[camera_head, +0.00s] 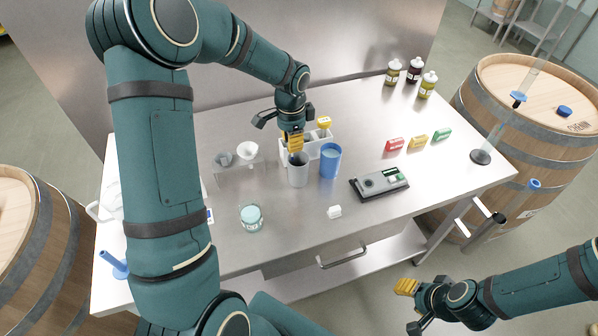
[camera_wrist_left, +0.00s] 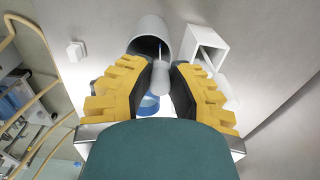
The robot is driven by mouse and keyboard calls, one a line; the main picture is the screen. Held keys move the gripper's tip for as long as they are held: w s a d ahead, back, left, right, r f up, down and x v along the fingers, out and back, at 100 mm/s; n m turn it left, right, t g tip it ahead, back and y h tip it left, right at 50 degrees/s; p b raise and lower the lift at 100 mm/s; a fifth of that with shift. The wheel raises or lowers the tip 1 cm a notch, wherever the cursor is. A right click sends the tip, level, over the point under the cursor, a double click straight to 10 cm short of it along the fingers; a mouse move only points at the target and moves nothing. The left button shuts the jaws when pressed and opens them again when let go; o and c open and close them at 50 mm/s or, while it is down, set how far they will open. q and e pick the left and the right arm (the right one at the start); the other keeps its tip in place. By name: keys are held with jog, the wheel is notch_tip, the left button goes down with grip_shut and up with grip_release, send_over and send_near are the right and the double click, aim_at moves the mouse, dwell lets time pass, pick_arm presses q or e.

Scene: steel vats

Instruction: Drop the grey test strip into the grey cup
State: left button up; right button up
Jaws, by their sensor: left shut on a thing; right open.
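The grey cup (camera_head: 298,174) stands upright near the middle of the steel table. My left gripper (camera_head: 296,150) points down right over its rim. In the left wrist view the gripper is shut on a slim grey piece, the test strip (camera_wrist_left: 161,76), between the yellow fingers. The strip's far end shows against the dark mouth of the grey cup (camera_wrist_left: 147,27); how deep it reaches is unclear. In the head view the strip is hidden by the fingers. My right gripper (camera_head: 410,306) is open and empty, off the table's front right.
A blue cup (camera_head: 330,162) stands just right of the grey cup, with a white rack (camera_head: 313,151) behind. A clear stand with a white funnel (camera_head: 247,151) is left. A glass jar (camera_head: 251,217), white block (camera_head: 334,212) and grey device (camera_head: 379,183) are in front.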

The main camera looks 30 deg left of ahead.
aim_at(293, 160)
pick_arm(q)
notch_tip(293, 160, down, 4)
jog(key=b, duration=0.2)
jog(key=shift+w+f+b, duration=0.1)
jog(key=shift+f+b, duration=0.1)
jog(key=shift+b, duration=0.1)
jog(key=o, duration=0.7)
jog(key=shift+o, duration=0.2)
jog(key=shift+r, duration=0.1)
notch_tip(293, 160, up, 12)
